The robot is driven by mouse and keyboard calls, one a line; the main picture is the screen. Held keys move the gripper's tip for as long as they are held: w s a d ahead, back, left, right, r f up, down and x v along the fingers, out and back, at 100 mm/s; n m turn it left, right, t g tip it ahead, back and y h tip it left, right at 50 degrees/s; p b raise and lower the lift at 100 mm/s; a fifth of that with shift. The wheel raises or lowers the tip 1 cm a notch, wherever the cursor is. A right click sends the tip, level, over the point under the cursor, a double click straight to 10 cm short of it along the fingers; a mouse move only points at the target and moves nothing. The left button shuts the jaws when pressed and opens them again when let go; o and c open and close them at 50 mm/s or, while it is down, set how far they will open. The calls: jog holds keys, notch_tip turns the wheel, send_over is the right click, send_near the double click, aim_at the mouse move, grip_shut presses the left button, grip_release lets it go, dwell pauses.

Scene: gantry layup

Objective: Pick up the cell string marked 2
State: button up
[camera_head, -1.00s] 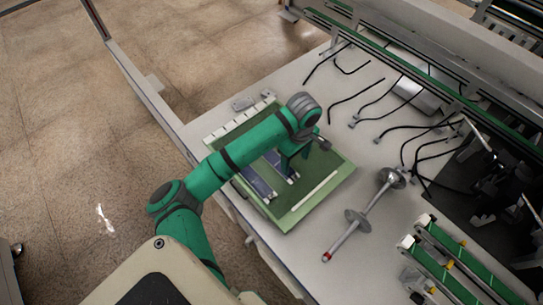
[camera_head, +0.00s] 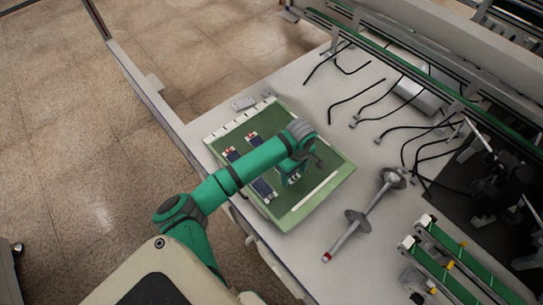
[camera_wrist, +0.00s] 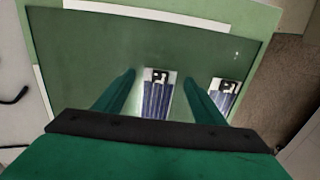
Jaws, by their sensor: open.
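In the wrist view a dark blue striped cell string (camera_wrist: 158,98) with a black-and-white marked end lies between my gripper's (camera_wrist: 158,78) two green fingers. The mark is too small to read for certain. The fingers are apart, and I see no grip on the string. A second cell string (camera_wrist: 226,93) with a similar marked end lies to the right, outside the right finger. In the head view my gripper (camera_head: 291,174) is low over the green tray (camera_head: 322,196), beside a blue cell string (camera_head: 263,188). My arm hides part of the tray.
More cell strings (camera_head: 253,138) lie on the tray's far left part. A metal shaft with discs (camera_head: 362,213) lies right of the tray. Black cables (camera_head: 352,98) lie behind on the pale table. Green rails (camera_head: 455,262) stand at the lower right.

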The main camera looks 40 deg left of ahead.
jog(key=c, duration=1.2)
jog(key=shift+o, duration=0.2)
jog(key=shift+r, duration=0.1)
